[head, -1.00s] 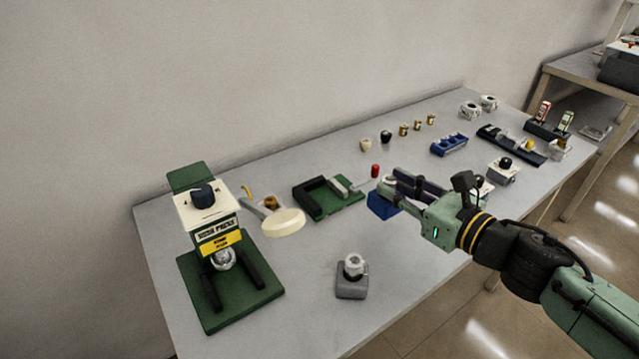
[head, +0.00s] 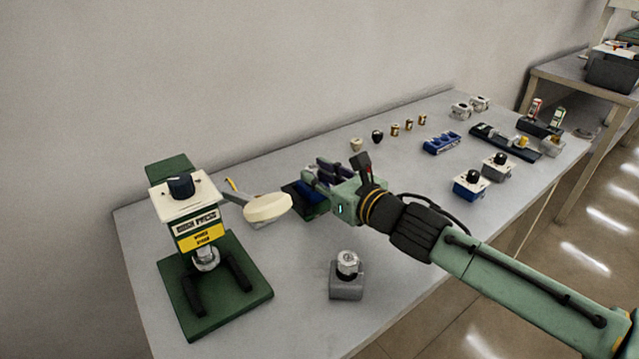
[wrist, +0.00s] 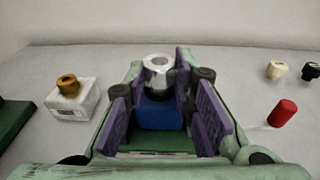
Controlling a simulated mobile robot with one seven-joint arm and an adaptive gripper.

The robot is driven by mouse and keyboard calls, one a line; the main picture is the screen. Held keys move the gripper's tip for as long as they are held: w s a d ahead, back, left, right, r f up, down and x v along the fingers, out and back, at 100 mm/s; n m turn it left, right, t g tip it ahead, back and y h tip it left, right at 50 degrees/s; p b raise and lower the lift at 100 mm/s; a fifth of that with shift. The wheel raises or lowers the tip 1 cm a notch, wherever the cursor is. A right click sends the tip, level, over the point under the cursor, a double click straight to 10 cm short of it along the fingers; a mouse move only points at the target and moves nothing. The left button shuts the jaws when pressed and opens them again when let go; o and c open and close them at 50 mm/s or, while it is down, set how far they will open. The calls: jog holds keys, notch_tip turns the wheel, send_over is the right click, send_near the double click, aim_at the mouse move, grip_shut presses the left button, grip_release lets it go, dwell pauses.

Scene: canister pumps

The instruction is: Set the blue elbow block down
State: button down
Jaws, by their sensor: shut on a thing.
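My gripper (head: 326,174) is shut on the blue elbow block. In the wrist view, the blue block (wrist: 158,113) sits upright between the purple finger pads, with a silver-white elbow ring (wrist: 157,68) on top. A green surface shows just below the block in the wrist view. Whether the block touches the fixture, I cannot tell.
A grey block with a silver fitting (head: 346,281) stands in front.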

jog(key=shift+f, duration=0.15)
jog(key=c, duration=1.3)
grip_release()
jog(key=shift+c, duration=0.2)
jog(key=shift+r, duration=0.2)
jog(key=shift+s+d, duration=0.2)
jog(key=shift+s, duration=0.05)
jog(key=b+v, duration=0.1)
jog(key=v, duration=1)
jog(key=shift+s, duration=0.2)
